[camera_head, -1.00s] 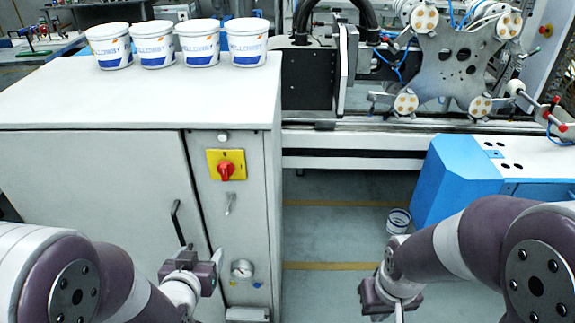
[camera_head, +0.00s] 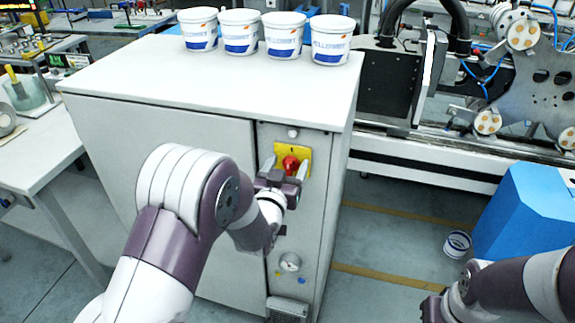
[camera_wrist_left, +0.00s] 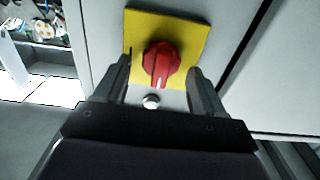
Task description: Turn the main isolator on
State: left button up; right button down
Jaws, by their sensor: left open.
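The main isolator is a red rotary knob (camera_head: 290,164) on a yellow plate (camera_head: 306,155), on the front of a grey cabinet (camera_head: 180,135). My left gripper (camera_head: 286,170) is open in front of it, its two fingers on either side of the knob. In the left wrist view the red knob (camera_wrist_left: 160,64) sits between the open fingertips (camera_wrist_left: 162,72), with gaps at both sides; contact cannot be told. The yellow plate (camera_wrist_left: 190,35) shows behind it. My right gripper (camera_head: 434,308) is at the lower right, mostly hidden by its arm, and its jaws do not show.
Several white-and-blue tubs (camera_head: 283,35) stand on the cabinet top. A blue machine housing (camera_head: 525,215) stands at the right.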

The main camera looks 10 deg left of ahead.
pick_arm(q)
jog(key=shift+w+d, duration=0.1)
jog(key=shift+w, duration=0.05)
jog(key=c, duration=1.1)
jog(key=shift+o, duration=0.2)
jog(key=m+b, duration=0.2)
jog(key=m, duration=0.1)
jog(key=shift+d+f+m, duration=0.1)
jog(key=shift+f+m, duration=0.05)
jog(key=shift+m, duration=0.25)
jog(key=m+b, duration=0.1)
jog(key=m, duration=0.1)
jog(key=m+b, duration=0.2)
jog(key=m, duration=0.1)
jog(key=shift+d+f, duration=0.15)
jog(key=shift+d, duration=0.05)
jog(key=m+b, duration=0.1)
jog(key=m, duration=0.1)
jog(key=m+b, duration=0.1)
jog(key=m, duration=0.2)
jog(key=shift+d+f, duration=0.15)
jog(key=shift+f+m+b, duration=0.1)
jog(key=shift+m+b, duration=0.75)
jog(key=shift+m, duration=1.15)
